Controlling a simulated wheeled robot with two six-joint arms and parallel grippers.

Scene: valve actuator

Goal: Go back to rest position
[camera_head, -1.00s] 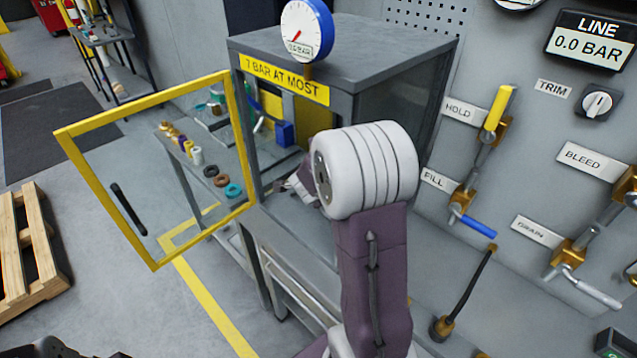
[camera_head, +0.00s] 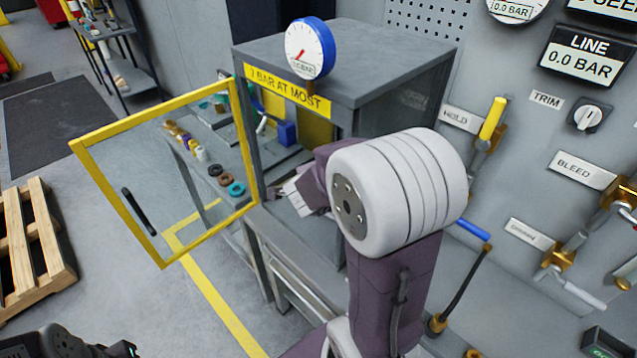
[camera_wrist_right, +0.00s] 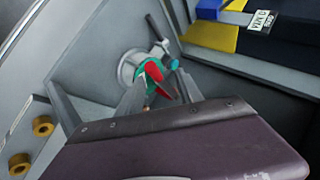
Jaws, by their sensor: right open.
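My right arm rises from the bottom of the head view. Its gripper (camera_head: 291,196) is partly visible at the open front of the grey cabinet (camera_head: 350,58), left of the large white arm joint. In the right wrist view the gripper (camera_wrist_right: 125,92) is open, with its fingers apart. A red and green part (camera_wrist_right: 154,78) on a round metal fitting (camera_wrist_right: 130,66) shows beyond the fingers; I see no clear contact. My left gripper's fingers are not visible; only a dark part shows at the bottom left edge of the head view.
The yellow-framed clear door (camera_head: 163,262) stands open on the left. A blue gauge (camera_head: 310,48) sits on the cabinet front. A valve panel with a yellow handle (camera_head: 493,117) and a blue handle (camera_head: 473,229) is on the right. A wooden pallet (camera_head: 35,235) lies left.

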